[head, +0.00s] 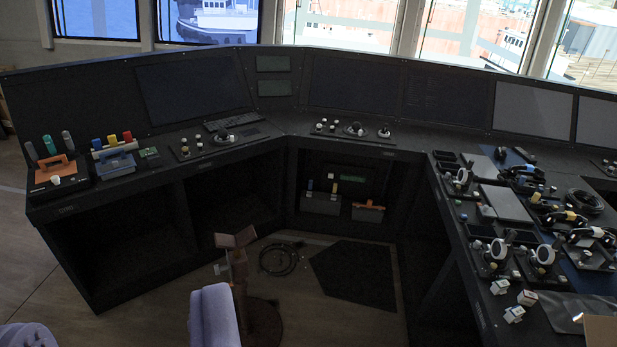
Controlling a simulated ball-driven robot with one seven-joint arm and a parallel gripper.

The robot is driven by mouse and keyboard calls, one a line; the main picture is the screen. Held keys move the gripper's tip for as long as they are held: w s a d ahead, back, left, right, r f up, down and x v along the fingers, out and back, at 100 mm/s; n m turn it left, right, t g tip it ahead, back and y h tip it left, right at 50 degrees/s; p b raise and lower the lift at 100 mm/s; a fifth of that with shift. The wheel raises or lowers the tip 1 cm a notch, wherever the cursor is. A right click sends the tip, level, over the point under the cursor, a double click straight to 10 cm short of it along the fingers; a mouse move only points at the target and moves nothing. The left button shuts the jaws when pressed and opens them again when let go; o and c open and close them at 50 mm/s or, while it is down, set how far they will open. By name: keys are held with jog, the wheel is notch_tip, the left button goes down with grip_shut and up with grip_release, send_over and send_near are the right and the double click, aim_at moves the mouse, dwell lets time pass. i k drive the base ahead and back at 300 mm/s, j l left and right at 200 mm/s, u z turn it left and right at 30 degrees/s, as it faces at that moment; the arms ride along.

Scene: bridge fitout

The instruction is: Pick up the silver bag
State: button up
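A flat, dull grey, sheet-like item (562,312) lies on the console top at the lower right; it looks like the silver bag. A tan box or card (603,330) at the bottom right corner covers part of it, and a small white label or object sits near its right side. My gripper does not show in this view, so I cannot see its fingers or its distance from the bag.
Levers, handsets and a coiled cable (585,201) crowd the right console (465,262). A purple chair (213,317) and a brown pedestal (238,268) stand on the floor. Open floor (130,318) lies at left.

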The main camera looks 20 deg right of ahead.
aim_at(564, 311)
jog(key=i+l+z, duration=0.2)
jog(key=i+z, duration=0.75)
jog(key=i, duration=0.15)
jog(key=i+j+z, duration=0.25)
jog(key=i+z, duration=0.2)
jog(key=i, duration=0.15)
jog(key=i+l+z, duration=0.15)
jog(key=i+z, duration=0.25)
jog(key=i, duration=0.2)
jog(key=i+z, duration=0.35)
jog(key=i, duration=0.25)
